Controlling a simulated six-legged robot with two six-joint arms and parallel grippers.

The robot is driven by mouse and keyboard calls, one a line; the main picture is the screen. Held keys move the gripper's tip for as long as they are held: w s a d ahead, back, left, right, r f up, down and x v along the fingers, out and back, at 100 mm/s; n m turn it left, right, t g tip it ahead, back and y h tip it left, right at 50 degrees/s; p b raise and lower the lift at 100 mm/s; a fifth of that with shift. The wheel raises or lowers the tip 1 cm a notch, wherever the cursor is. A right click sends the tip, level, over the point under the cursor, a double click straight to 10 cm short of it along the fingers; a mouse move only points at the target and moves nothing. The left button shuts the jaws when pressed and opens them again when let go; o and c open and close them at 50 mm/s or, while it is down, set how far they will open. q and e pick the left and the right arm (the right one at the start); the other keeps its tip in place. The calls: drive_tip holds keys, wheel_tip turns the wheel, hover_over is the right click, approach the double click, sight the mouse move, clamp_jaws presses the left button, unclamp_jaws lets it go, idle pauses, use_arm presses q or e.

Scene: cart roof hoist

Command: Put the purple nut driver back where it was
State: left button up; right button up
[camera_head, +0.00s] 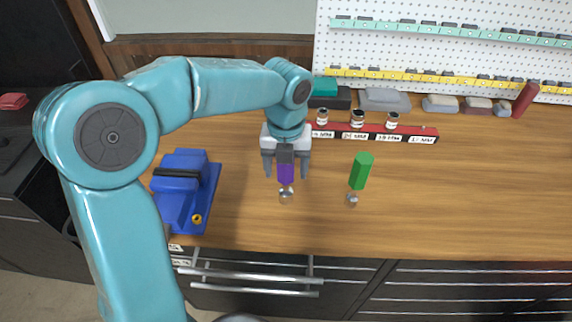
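The purple nut driver (286,174) is upright with its silver socket end down, over the wooden bench left of the green driver. My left gripper (286,172) comes down on it from above. Its two grey fingers are spread, one on each side of the purple handle, with a visible gap on both sides. The top of the handle is hidden behind a dark part of the gripper. I cannot tell whether the socket end touches the bench. My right gripper is not in view.
A green driver (361,171) stands to the right. A blue vise-like block (184,190) is at left. A red labelled rack (410,131) with small jars (357,118) lies behind, before a pegboard (450,55) with bins. The bench (470,190) is clear at right.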

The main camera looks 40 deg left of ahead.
use_arm(q)
drive_tip(key=shift+r, duration=0.1)
wheel_tip(320, 180, up, 12)
drive_tip(key=shift+r+p, duration=0.1)
drive_tip(key=shift+p, duration=0.35)
idle(0.4)
